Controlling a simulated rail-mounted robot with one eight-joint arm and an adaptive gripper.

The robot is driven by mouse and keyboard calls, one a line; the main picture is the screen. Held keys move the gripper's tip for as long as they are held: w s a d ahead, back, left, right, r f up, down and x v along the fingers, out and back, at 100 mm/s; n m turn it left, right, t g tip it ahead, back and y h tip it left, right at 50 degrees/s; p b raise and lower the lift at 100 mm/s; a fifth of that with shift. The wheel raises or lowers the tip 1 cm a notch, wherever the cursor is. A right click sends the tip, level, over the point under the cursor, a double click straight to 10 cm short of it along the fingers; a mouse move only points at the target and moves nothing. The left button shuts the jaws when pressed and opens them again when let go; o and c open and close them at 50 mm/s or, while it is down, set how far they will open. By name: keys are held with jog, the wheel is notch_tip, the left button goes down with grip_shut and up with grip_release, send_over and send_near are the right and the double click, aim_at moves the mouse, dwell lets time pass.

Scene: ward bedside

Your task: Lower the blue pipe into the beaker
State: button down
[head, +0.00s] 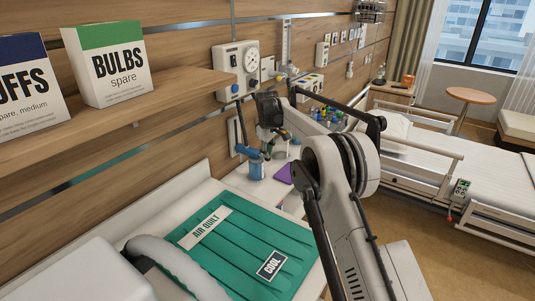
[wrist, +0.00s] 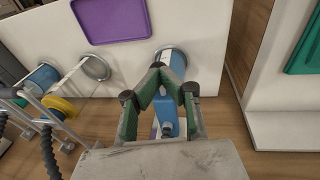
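My gripper (head: 281,134) points down over the white bedside surface in the head view. In the wrist view, its two green-padded fingers (wrist: 159,69) bend inward and their tips come together. A blue pipe (wrist: 165,116) shows between the fingers and appears to be held by them; the exact contact is partly hidden. A beaker with blue in it (wrist: 172,53) stands just beyond the fingertips in the wrist view. In the head view, the blue-tinted beaker (head: 256,169) stands below and left of the gripper. I cannot tell whether the pipe's lower end is inside it.
A purple tray (wrist: 110,18) lies beside the beaker. Other clear, blue-tinted vessels (wrist: 96,68) stand to the left in the wrist view, near a yellow disc (wrist: 58,107) and a dark coiled hose (wrist: 48,150). The green quilt (head: 205,255) is nearer me. A wall gauge unit (head: 240,68) is behind.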

notch_tip(320, 180, up, 14)
jog(key=s, duration=0.2)
jog(key=shift+s+f, duration=0.2)
jog(key=shift+s, duration=0.15)
jog(key=shift+d, duration=0.1)
jog(key=s+d+r+m+t, duration=0.1)
jog(key=s+d+r+m, duration=0.2)
jog(key=s+d+r, duration=0.65)
jog(key=s+d+r+m+t+b, duration=0.15)
jog(key=s+d, duration=0.25)
jog(key=s, duration=0.4)
jog(key=s+d+r+m, duration=0.2)
jog(key=s+d+r, duration=0.1)
jog(key=s+d, duration=0.3)
jog(key=s+d+f+m, duration=0.2)
jog(key=s+f, duration=0.3)
jog(key=s, duration=0.5)
jog(key=s+d+f+m+t+b, duration=0.1)
jog(key=s+d+f, duration=0.2)
jog(key=s, duration=0.8)
jog(key=s+d+f+m+t, duration=0.1)
jog(key=s+d+f+m, duration=0.1)
jog(key=s+f, duration=0.6)
jog(key=s, duration=0.2)
jog(key=shift+s+d+m, duration=0.35)
jog(key=shift+s, duration=0.05)
